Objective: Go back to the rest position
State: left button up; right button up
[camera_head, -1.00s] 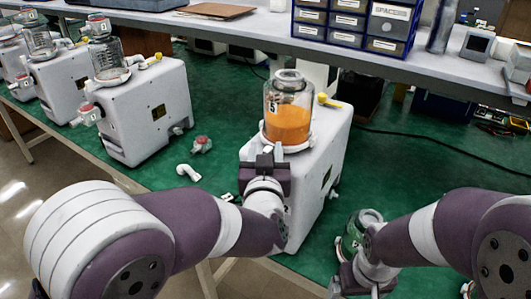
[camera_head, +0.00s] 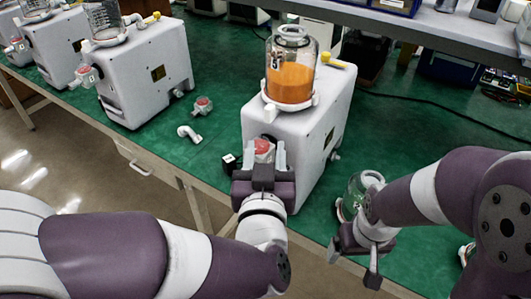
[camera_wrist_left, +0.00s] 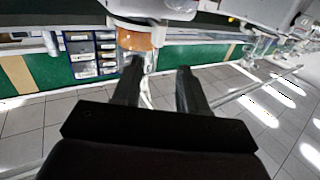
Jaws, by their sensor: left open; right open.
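My left gripper (camera_head: 260,160) is open in front of the near white pump (camera_head: 312,135), with a red-knobbed fitting (camera_head: 263,147) showing between its fingers in the head view. In the left wrist view, the left gripper (camera_wrist_left: 157,72) has a clear gap between its dark fingers and holds nothing. A glass canister with orange contents (camera_head: 290,75) stands upright on the near pump; its orange part also shows in the left wrist view (camera_wrist_left: 135,40). My right gripper (camera_head: 352,262) is open and empty at the table's front edge. A clear glass jar (camera_head: 366,182) is partly hidden behind the right arm.
More white pumps (camera_head: 150,75) stand at the left on the green table (camera_head: 225,95). A loose red-knobbed piece (camera_head: 203,105) and a white elbow (camera_head: 189,133) lie left of the near pump. A black cable crosses the green surface at the right. A shelf runs along the back.

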pick_arm(q)
jog(key=s+d+f+m+g+h+p, duration=0.1)
jog(key=s+d+f+m+g+h, duration=0.15)
jog(key=f+g, duration=0.35)
jog(key=s+d+f+m+g+h+p, duration=0.1)
jog(key=s+d+f+m+g+h, duration=0.1)
jog(key=s+f+g, duration=0.3)
jog(key=a+f+n+g+y+p, duration=0.1)
jog(key=a+n+g+y+p, duration=0.1)
jog(key=a, duration=0.9)
jog(key=a+f+n+g+y+p, duration=0.1)
jog(key=a+f+n+g+y, duration=0.1)
jog(key=a, duration=0.9)
jog(key=shift+s+a+f+n+g+y+p, duration=0.15)
jog(key=shift+s+a+n+g+y+p, duration=0.3)
jog(key=shift+g, duration=0.35)
jog(key=shift+d, duration=0.15)
